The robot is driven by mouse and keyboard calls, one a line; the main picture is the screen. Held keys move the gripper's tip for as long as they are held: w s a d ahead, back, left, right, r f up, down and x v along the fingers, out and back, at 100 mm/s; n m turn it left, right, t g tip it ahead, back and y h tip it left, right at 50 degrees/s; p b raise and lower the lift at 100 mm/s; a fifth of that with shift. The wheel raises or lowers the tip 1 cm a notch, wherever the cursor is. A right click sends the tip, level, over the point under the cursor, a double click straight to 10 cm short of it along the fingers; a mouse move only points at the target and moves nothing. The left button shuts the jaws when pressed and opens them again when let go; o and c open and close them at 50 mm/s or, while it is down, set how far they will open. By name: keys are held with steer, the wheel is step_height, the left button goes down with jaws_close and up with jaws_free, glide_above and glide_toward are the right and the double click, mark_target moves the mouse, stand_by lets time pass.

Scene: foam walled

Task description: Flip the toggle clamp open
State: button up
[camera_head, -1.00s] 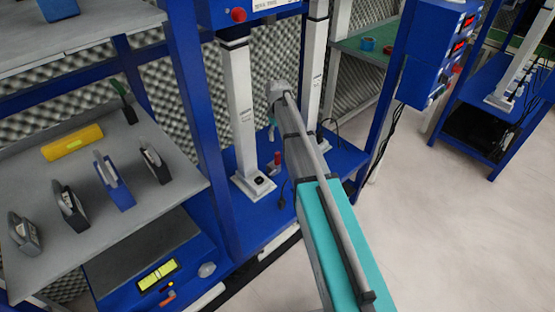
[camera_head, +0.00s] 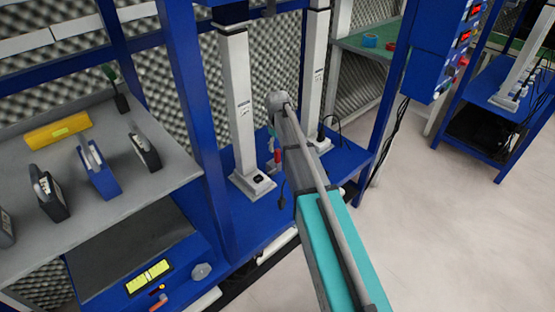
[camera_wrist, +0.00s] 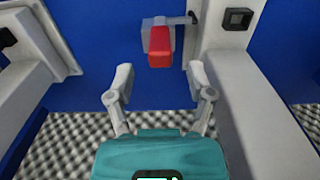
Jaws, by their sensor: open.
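The toggle clamp (camera_wrist: 158,46) shows in the wrist view at the top centre, with a red grip on a pale metal body against a blue surface. My gripper (camera_wrist: 160,80) is open and empty in the wrist view. Its two fingers are spread wide, and the red grip appears beyond the gap between them, apart from both. In the head view my arm hides much of the clamp area.
A white column (camera_head: 240,110) stands left of my arm, another (camera_head: 314,80) right behind it. A grey shelf (camera_head: 100,200) at left holds a yellow case (camera_head: 58,131) and several upright devices. A blue control box (camera_head: 445,50) stands at right. The floor (camera_head: 450,240) at right is clear.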

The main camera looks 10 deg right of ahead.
mark_target(277, 150)
steer(key=shift+f+b, duration=2.3)
steer(key=shift+f, duration=0.3)
jaws_close()
